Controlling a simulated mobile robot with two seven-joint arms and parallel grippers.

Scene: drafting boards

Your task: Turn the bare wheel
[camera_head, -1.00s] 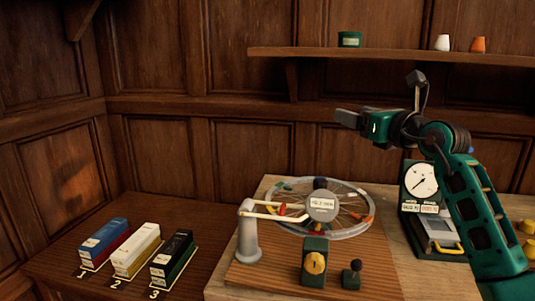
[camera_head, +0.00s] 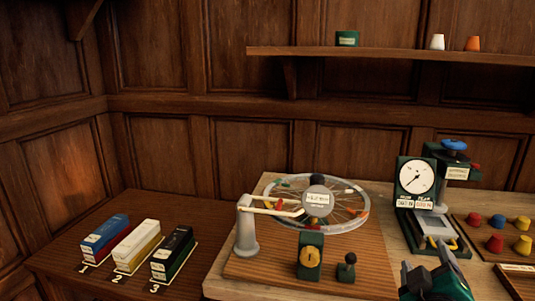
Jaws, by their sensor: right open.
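A spoked wheel (camera_head: 352,188) with a pale rim lies nearly flat on a wooden board on the table. Small coloured pieces show at its rim and among its spokes. A round grey disc with a label (camera_head: 316,198) covers its middle. A white arm runs to it from a grey post (camera_head: 246,230) at the left. In front stand a green box with a yellow knob (camera_head: 310,257) and a small black-knobbed lever (camera_head: 347,266). My right gripper (camera_head: 426,268) is open at the lower right, to the right of the wheel and apart from it. My left gripper is not in view.
A green dial gauge (camera_head: 416,178) and a blue-topped device (camera_head: 455,147) stand right of the wheel. Several coloured caps (camera_head: 497,243) sit on a board at far right. Three labelled boxes (camera_head: 136,246) stand on the left table. A shelf (camera_head: 400,56) spans the back wall.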

